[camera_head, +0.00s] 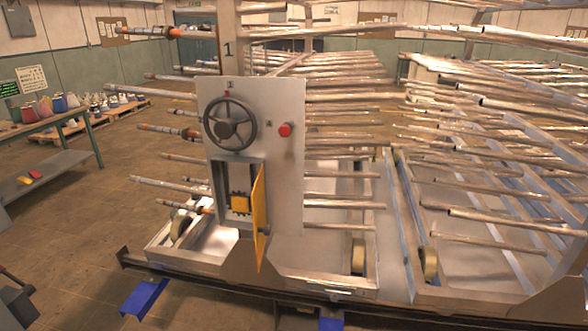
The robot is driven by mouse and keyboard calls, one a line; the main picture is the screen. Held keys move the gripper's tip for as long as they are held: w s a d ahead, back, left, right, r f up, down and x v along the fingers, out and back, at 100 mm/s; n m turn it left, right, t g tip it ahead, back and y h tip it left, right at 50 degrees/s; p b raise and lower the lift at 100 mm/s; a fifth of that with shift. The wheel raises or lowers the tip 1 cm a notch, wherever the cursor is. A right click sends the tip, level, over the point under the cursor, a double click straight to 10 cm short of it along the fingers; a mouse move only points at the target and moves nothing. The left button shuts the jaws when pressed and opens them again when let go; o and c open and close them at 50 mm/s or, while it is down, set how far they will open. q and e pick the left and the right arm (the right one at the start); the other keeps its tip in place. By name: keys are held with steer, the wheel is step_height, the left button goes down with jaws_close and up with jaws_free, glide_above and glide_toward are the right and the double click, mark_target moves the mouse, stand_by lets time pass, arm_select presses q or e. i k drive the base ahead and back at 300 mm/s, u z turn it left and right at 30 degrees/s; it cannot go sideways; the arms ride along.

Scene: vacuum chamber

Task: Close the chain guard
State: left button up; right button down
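The chain guard (259,217) is a narrow yellow door on the right side of an opening in the grey front panel (282,190). It stands open, swung outward and seen almost edge-on. Inside the opening (221,178) a yellow block (240,203) with dark toothed edges shows. A small dark knob (265,230) sits low on the guard.
A dark handwheel (229,124) and a red button (285,129) are above the guard. Metal rods (345,203) stick out around the panel. Blue feet (145,298) are below. A workbench (55,118) stands at left. A dark, cut-off object (18,303) is at lower left.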

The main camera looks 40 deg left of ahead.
mark_target(261, 230)
steer(key=u, duration=1)
steer(key=i, duration=1.05)
steer(key=u, duration=0.85)
steer(key=i, duration=0.25)
steer(key=z, duration=1.55)
steer(key=k, duration=0.8)
steer(key=u, duration=1.05)
